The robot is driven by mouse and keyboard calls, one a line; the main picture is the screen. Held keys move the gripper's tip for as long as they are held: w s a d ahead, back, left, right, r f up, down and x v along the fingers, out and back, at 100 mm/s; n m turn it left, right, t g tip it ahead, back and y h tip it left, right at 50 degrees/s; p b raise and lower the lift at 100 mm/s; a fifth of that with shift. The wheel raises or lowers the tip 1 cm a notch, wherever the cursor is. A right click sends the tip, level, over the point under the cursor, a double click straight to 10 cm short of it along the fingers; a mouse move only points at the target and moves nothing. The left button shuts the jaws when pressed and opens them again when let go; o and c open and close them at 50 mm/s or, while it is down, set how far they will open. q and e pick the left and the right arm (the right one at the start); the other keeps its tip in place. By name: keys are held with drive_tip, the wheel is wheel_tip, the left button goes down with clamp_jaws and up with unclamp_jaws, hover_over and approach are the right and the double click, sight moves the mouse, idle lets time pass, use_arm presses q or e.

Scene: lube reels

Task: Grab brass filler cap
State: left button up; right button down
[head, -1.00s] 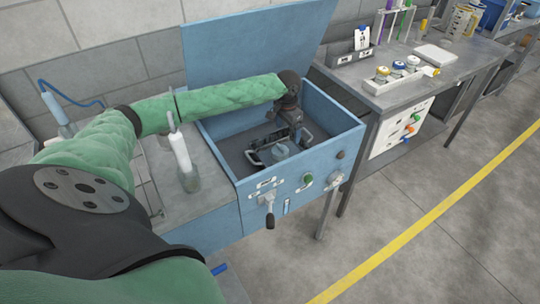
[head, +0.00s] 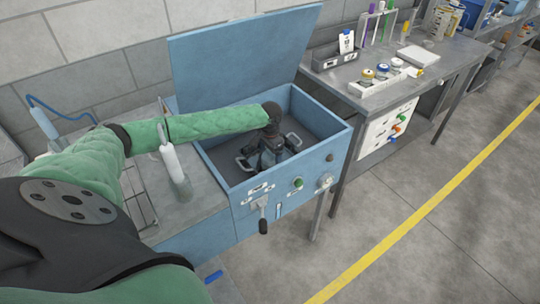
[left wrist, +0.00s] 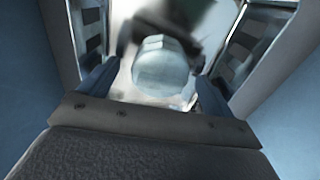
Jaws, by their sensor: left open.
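My left gripper (head: 265,160) is inside the open blue box (head: 339,148), pointing down near its floor. In the left wrist view my left gripper (left wrist: 156,80) is open, its blue fingers on either side of a pale, rounded cylindrical piece (left wrist: 163,68). This piece looks silvery, not clearly brass, so I cannot tell whether it is the filler cap. A gap shows beside it, and I see no firm hold. In the head view the gripper hides this piece. My right gripper is not in view.
The box's walls close in around my left gripper, and its raised lid (head: 245,62) stands behind. A white bottle (head: 173,165) stands on the counter at left. A white tray (head: 372,92) with several capped jars sits on the right bench. The floor (head: 400,240) is clear.

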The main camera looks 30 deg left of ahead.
use_arm(q)
drive_tip(key=shift+f, duration=0.35)
drive_tip(key=c, duration=1.4)
drive_tip(key=shift+o, duration=0.2)
drive_tip(key=shift+r, duration=0.1)
